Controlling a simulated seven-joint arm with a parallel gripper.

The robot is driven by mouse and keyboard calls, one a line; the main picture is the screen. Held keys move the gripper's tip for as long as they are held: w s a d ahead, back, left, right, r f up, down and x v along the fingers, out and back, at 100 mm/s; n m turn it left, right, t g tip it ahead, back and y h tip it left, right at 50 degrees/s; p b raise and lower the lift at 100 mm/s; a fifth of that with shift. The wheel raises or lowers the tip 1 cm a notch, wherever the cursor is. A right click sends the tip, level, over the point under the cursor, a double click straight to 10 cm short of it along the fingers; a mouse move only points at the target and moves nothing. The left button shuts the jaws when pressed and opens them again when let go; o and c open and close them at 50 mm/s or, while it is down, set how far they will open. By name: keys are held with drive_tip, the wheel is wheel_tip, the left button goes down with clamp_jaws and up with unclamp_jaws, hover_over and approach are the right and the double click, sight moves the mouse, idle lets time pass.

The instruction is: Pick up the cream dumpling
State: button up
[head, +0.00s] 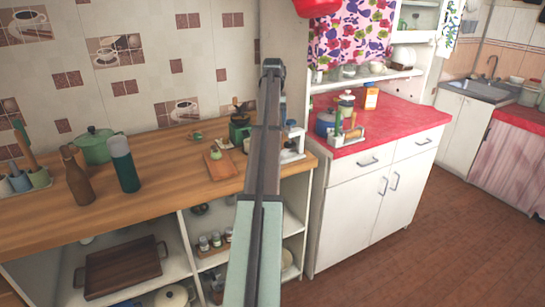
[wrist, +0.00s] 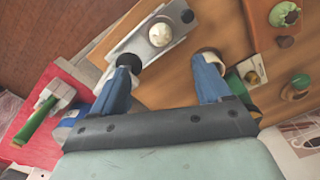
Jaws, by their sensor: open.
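The cream dumpling (wrist: 160,34) is a small pale round lump on the metal-grey plate of a kitchen scale (wrist: 133,46) in the wrist view. The dumpling lies beyond the fingertips in the picture, nearer the left finger, and no contact shows. In the head view the scale (head: 291,156) stands at the right end of the wooden counter.
A cutting board (head: 222,167) with a green item (head: 215,154) lies left of my arm. A green grinder (head: 240,131) stands behind, close to the arm. A green bottle (head: 124,165) stands farther left. The red counter (head: 400,122) lies to the right.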

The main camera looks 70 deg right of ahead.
wheel_tip(320, 180, down, 13)
drive_tip(key=shift+f, duration=0.2)
idle(0.6)
drive_tip(key=c, duration=0.7)
